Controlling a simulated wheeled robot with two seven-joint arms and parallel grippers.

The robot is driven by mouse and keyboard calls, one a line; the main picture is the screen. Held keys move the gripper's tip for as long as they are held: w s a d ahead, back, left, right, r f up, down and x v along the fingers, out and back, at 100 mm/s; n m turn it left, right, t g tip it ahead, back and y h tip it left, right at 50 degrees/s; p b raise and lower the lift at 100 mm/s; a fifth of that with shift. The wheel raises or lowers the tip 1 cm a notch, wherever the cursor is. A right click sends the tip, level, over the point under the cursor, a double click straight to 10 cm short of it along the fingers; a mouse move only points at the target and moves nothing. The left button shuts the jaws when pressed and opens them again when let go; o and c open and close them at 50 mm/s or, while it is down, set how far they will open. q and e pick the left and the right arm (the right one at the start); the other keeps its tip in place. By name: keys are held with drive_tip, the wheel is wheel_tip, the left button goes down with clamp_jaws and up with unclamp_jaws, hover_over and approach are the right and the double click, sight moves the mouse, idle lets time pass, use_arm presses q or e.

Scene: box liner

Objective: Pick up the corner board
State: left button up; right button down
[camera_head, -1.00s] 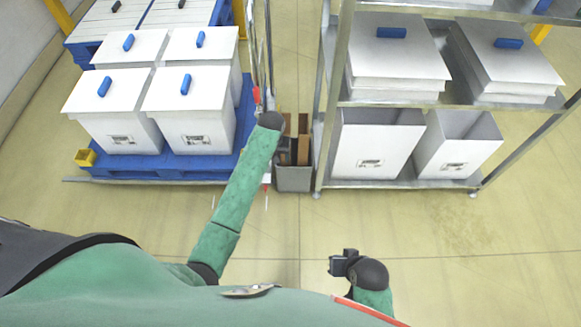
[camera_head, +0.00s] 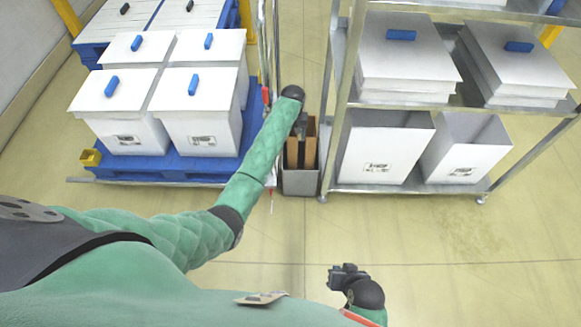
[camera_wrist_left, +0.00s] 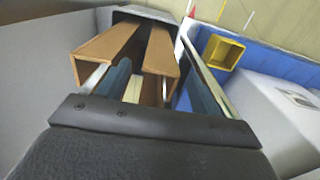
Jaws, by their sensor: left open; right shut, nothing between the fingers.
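Brown corner boards (camera_head: 309,148) stand upright in a grey bin (camera_head: 299,184) between the pallet and the shelf rack. In the left wrist view one board (camera_wrist_left: 160,55) shows between my finger lines, and another board (camera_wrist_left: 103,48) is on the left, partly behind a finger. My left gripper (camera_head: 301,128) is over the bin, at the boards; its fingers (camera_wrist_left: 152,78) are apart. Whether they touch a board I cannot tell. The lower ends of the boards are hidden in the bin. My right gripper (camera_head: 338,277) is shut and empty, low over the floor, away from the bin.
A metal rack (camera_head: 334,150) with white boxes (camera_head: 385,145) stands right of the bin. Left are lidded white boxes (camera_head: 203,120) on a blue pallet (camera_head: 185,166) and a small yellow bin (camera_head: 91,157). Thin metal posts (camera_head: 264,60) rise beside the bin. The front floor is clear.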

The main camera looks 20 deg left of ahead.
sight(293, 140)
use_arm(q)
wheel_tip(293, 140, down, 5)
drive_tip(key=shift+r, duration=0.1)
idle(0.3)
drive_tip(key=c, duration=1.4)
drive_tip(key=shift+o, duration=0.2)
drive_tip(key=shift+r, duration=0.1)
